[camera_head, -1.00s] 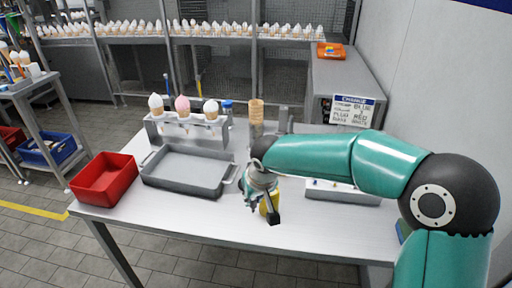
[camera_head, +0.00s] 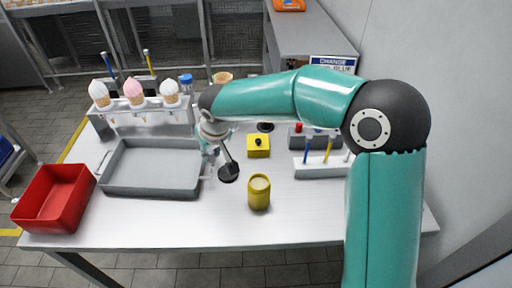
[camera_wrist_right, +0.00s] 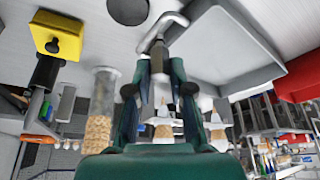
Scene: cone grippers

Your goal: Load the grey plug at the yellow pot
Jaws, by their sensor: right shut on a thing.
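My right gripper (camera_head: 222,165) is left of the pot, near the right end of the grey tray. A grey rod with a dark end shows at the gripper in the head view. My left gripper is out of view.
The grey tray (camera_head: 152,194) and red bin (camera_head: 55,197) are at left. A rack (camera_head: 140,120) holds ice-cream cones behind. A yellow box (camera_head: 258,146) with a black knob and a grey block (camera_head: 322,170) with coloured sticks are at right. The table front is clear.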

